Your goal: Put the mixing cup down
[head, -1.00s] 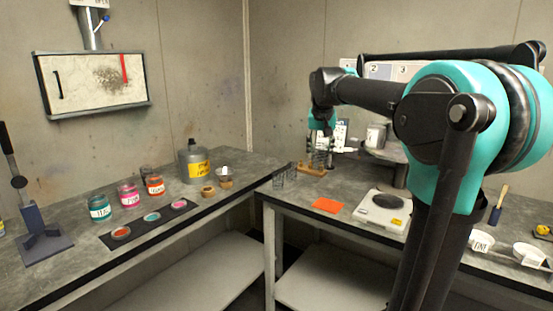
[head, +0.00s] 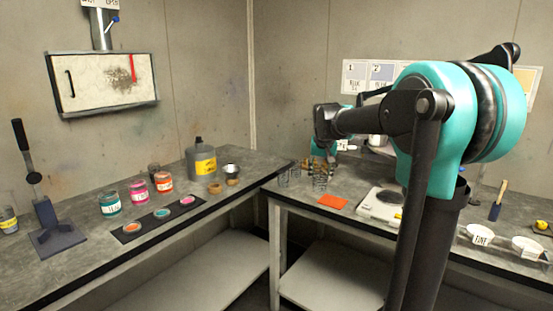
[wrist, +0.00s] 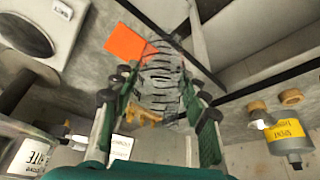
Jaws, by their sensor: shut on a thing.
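The mixing cup (wrist: 162,82) looks clear with dark bands. It sits between the two fingers of my gripper (wrist: 160,95) in the wrist view, and the gripper is shut on it. In the head view the cup (head: 320,182) shows beneath the gripper (head: 321,160), at or just above the right bench, behind the orange sheet. It looks roughly upright. I cannot tell whether its base touches the bench.
The orange sheet (head: 332,202) and a scale (head: 380,205) lie nearby. A tan wooden piece (wrist: 146,118) is close by. Paint jars (head: 137,190) and a yellow-labelled can (head: 202,162) occupy the left bench.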

